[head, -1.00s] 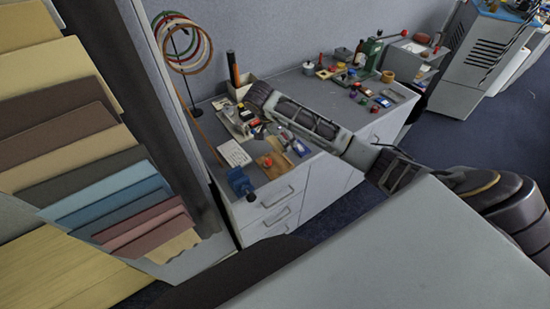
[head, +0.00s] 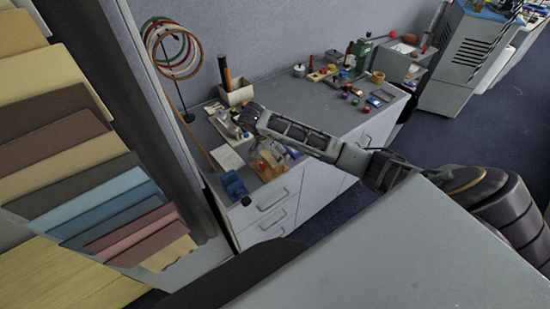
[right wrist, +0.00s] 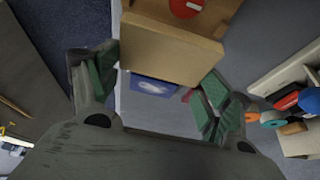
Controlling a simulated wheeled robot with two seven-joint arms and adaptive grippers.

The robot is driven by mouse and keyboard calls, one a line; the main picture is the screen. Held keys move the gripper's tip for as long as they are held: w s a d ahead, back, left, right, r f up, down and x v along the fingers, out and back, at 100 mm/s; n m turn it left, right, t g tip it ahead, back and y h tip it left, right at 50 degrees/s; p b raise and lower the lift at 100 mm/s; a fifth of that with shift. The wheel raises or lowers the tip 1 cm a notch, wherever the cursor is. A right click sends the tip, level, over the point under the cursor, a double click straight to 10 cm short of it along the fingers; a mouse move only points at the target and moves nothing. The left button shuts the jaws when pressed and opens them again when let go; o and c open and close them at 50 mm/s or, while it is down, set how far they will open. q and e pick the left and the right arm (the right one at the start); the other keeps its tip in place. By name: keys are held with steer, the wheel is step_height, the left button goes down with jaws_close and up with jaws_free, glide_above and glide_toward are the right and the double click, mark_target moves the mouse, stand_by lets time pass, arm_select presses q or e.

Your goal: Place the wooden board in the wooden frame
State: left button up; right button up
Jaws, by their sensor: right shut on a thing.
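My right arm reaches across the head view to the grey bench, and my right gripper (head: 246,117) is at its left part, small and hard to make out there. In the right wrist view, my right gripper (right wrist: 162,78) has its green-padded fingers on both sides of a tan wooden board (right wrist: 170,50) and is shut on it. A small tan piece (head: 268,166) lies on the bench near the blue vise; I cannot tell whether it is the wooden frame. I cannot make out the frame for sure in either view. My left gripper is not in view.
The bench (head: 310,95) carries a blue vise (head: 233,186) at its front left corner, a white sheet (head: 227,157) and a box with upright tools (head: 237,93). Several small items stand at its back right. Coloured panels (head: 100,180) hang at the left.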

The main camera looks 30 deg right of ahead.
mark_target(268, 158)
steer(key=shift+f, duration=0.25)
steer(key=shift+f, duration=1.8)
steer(key=o, duration=1)
steer(key=shift+f, duration=0.1)
steer(key=v, duration=0.9)
steer(key=shift+p+v, duration=1.2)
steer(key=shift+v, duration=0.45)
steer(key=shift+d, duration=0.1)
